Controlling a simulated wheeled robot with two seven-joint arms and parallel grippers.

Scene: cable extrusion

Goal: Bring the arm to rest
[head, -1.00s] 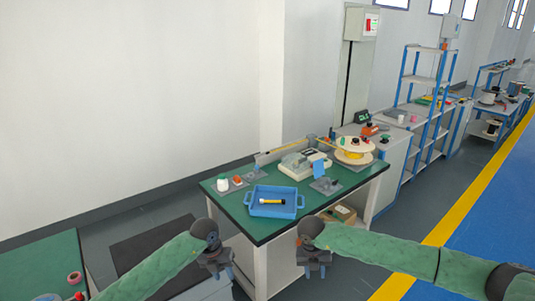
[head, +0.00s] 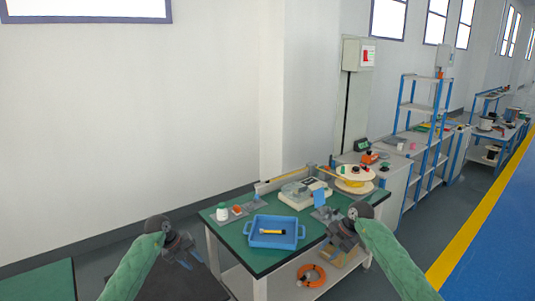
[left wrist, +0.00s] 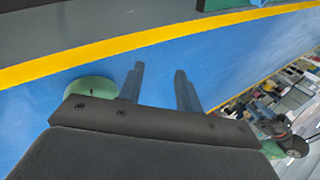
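My left gripper (head: 191,261) hangs in front of the green-topped table's left side, clear of it and empty. In the left wrist view its two fingers (left wrist: 160,85) stand apart with nothing between them, above blue floor. My right gripper (head: 345,249) appears in front of the table's right front part; its small, dark fingers do not show clearly whether they are parted. Both green-sleeved arms come up from the bottom of the head view. No object is seen held in either gripper.
The green-topped table (head: 236,250) carries a blue tray (head: 275,243) with a yellow-and-black tool (head: 273,232), a grey device (head: 300,194) and a pale spool (head: 355,187). An orange ring (head: 311,276) lies on its lower shelf. Blue floor (head: 470,260) is open at right.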

